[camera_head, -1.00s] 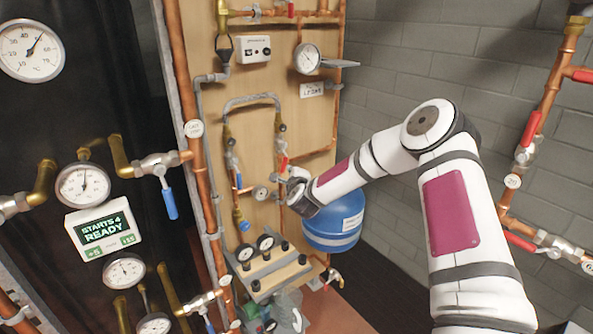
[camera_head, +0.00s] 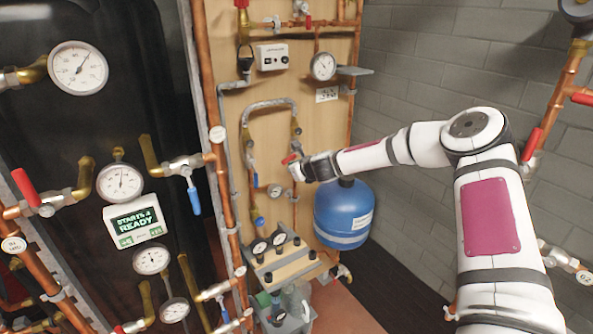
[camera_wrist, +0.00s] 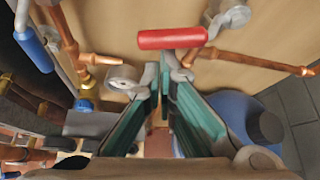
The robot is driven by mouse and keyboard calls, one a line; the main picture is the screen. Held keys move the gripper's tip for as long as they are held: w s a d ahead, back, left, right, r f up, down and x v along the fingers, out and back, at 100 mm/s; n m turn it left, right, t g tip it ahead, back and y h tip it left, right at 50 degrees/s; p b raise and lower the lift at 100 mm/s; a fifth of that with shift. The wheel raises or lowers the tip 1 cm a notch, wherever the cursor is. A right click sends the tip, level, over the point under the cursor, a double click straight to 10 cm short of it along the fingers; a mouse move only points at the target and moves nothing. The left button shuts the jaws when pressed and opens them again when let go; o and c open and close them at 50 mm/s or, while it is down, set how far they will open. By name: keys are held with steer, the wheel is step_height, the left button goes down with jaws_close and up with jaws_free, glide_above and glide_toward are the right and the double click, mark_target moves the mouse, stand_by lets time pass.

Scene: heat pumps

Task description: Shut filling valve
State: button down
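A red lever handle (camera_head: 291,158) sits on the pipework of the wooden board, just by my gripper (camera_head: 303,170). In the wrist view the red handle (camera_wrist: 172,39) lies crosswise just above the fingertips, with a grey metal valve body below it. My gripper (camera_wrist: 160,82) has two teal-padded fingers with a narrow gap between them, and nothing shows gripped in it. The tips are close to the valve; whether they touch it cannot be told. No label naming this valve can be read. In the head view my wrist hides part of the valve.
A blue tank (camera_head: 342,214) stands below my arm. A small gauge (camera_head: 274,191) is left of the valve, and a blue-handled valve (camera_head: 194,200) is farther left. A shelf with black knobs (camera_head: 285,262) is below. A brick wall (camera_head: 420,70) is behind.

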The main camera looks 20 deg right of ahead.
steer(key=shift+a+r+m+y+p, duration=0.2)
steer(key=shift+r+m+y+p, duration=0.05)
steer(key=shift+r, duration=0.25)
steer(key=shift+a+r+m+y+p, duration=0.15)
steer(key=shift+r+m+y+p, duration=0.1)
steer(key=shift+r, duration=0.3)
